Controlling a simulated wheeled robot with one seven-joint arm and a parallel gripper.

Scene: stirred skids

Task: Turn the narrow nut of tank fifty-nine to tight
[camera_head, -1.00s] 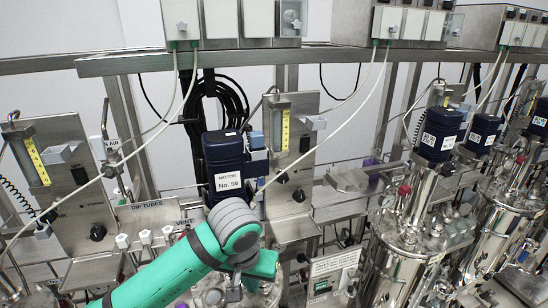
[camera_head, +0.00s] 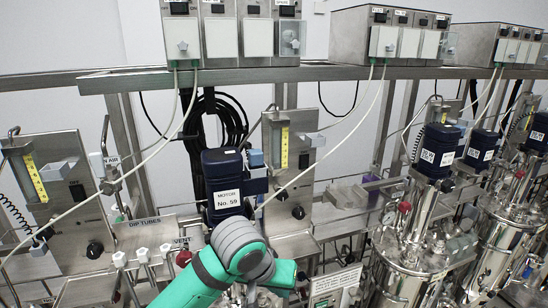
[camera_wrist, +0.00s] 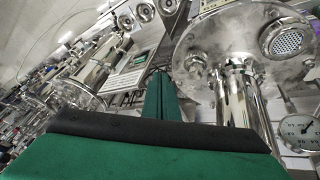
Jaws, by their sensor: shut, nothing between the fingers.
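The dark blue motor (camera_head: 222,168) labelled No. 59 stands upright on tank fifty-nine, left of centre in the head view. My green and grey arm covers most of that tank's lid there, and my gripper is hidden. In the wrist view my gripper (camera_wrist: 160,92) shows as two green fingers, shut together and empty. A round steel lid (camera_wrist: 232,42) lies beyond and to the right of the fingertips. It bears a small round fitting (camera_wrist: 195,66) close to the fingers, apart from them in the picture. I cannot tell which fitting is the narrow nut.
A pressure gauge (camera_wrist: 298,130) and a thick steel column (camera_wrist: 238,100) stand right of the fingers. Steel panels with yellow-scaled flowmeters (camera_head: 284,148) flank the motor. More tanks with motors (camera_head: 437,150) stand to the right. Thin hoses cross the space.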

